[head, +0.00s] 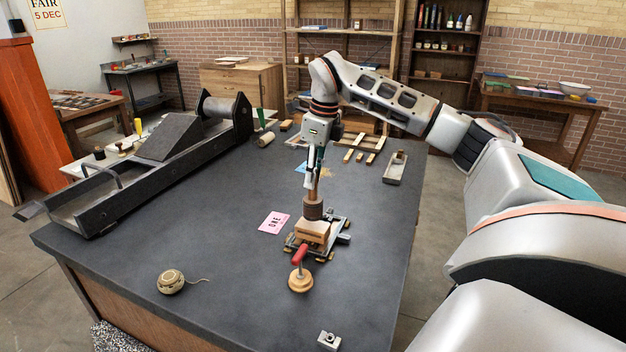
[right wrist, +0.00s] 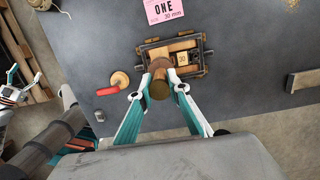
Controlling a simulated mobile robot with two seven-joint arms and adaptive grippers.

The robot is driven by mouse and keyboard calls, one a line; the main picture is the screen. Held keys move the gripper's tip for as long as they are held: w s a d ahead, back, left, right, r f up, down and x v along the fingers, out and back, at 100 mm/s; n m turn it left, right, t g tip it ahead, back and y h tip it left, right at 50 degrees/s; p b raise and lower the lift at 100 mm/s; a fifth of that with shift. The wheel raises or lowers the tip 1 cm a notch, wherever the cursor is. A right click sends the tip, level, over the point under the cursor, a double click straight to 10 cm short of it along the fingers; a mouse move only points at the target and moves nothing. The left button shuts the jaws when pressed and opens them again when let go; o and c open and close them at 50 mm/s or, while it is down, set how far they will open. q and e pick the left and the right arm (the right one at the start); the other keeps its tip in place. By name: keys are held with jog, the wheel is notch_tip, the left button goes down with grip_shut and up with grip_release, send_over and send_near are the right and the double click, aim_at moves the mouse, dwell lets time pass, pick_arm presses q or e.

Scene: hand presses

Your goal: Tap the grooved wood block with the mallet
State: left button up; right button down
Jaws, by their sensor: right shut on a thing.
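My right gripper (head: 311,178) is shut on the mallet's handle, above the dark table. The mallet (head: 313,208) hangs upright, its brown round head down, over the grooved wood block (head: 312,233). I cannot tell whether head and block touch. In the right wrist view the fingers (right wrist: 159,93) are on either side of the mallet (right wrist: 159,68). It partly covers the block (right wrist: 183,58), which sits inside a dark metal frame (right wrist: 205,54); its groove is not clear. Part of my left gripper (right wrist: 12,92) shows at the left edge of the right wrist view, its opening unclear.
A twine ball (head: 171,281) and a small metal piece (head: 329,340) are nearer. A long dark press (head: 150,165) fills the left.

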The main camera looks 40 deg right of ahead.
jog(key=shift+s+d+f, duration=0.1)
jog(key=shift+s+d, duration=0.1)
jog(key=shift+s, duration=0.3)
jog(key=shift+s+d+f, duration=0.1)
jog(key=shift+s+d, duration=0.05)
jog(key=shift+s, duration=0.35)
jog(key=shift+f, duration=0.2)
notch_tip(320, 180, down, 2)
jog(key=shift+r, duration=0.1)
